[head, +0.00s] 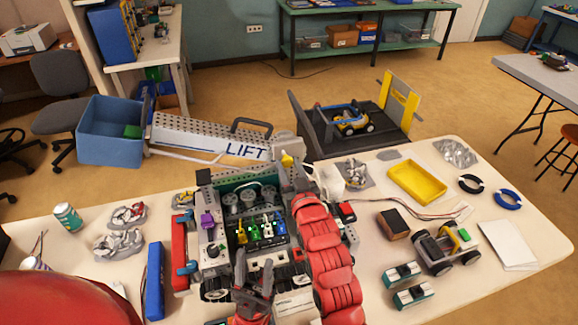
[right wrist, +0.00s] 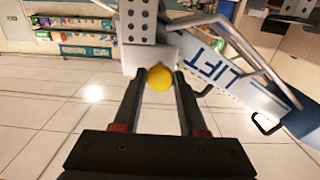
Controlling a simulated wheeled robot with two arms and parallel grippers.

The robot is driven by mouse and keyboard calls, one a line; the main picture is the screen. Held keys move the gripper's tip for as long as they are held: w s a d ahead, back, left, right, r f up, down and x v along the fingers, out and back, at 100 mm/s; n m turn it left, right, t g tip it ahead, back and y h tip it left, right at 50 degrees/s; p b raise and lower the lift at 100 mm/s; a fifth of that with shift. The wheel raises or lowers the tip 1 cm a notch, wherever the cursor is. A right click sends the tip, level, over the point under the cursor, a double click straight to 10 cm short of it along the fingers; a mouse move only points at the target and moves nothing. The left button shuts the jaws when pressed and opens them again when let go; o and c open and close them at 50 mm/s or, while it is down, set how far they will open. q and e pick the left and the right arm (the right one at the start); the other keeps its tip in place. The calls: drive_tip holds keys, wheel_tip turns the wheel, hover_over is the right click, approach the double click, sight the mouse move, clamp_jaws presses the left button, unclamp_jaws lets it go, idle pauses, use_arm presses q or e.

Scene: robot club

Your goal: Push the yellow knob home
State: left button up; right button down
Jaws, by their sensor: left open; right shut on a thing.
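The yellow knob (head: 287,160) shows at the right end of the lift arm marked LIFT (head: 205,138), below a grey block. In the right wrist view the yellow knob (right wrist: 160,77) sits between the fingertips of my right gripper (right wrist: 161,80), against a light grey block (right wrist: 150,50). My right gripper is shut on it. How far the knob sticks out is hard to tell. My left gripper (head: 255,272) is open, low over the front of the robot model (head: 215,250), away from the knob.
A blue bin (head: 108,145) stands left of the lift arm. A dark platform with a toy car (head: 350,118) is behind the table. A yellow tray (head: 417,183), black and blue rings, a small wheeled vehicle (head: 446,250) and battery-like blocks lie on the right.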

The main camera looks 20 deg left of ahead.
idle(0.4)
drive_tip(key=shift+w+a+f+b, duration=0.1)
drive_tip(key=shift+w+f+b, duration=0.05)
drive_tip(key=shift+b, duration=0.25)
drive_tip(key=shift+b+x, duration=0.75)
drive_tip(key=shift+b, duration=0.25)
drive_tip(key=shift+w+a, duration=0.2)
drive_tip(key=shift+w, duration=0.1)
drive_tip(key=shift+s+d+r, duration=0.1)
drive_tip(key=shift+r, duration=0.2)
drive_tip(key=c, duration=0.7)
unclamp_jaws()
drive_tip(key=shift+c, duration=0.2)
drive_tip(key=o, duration=0.3)
drive_tip(key=shift+f, duration=0.15)
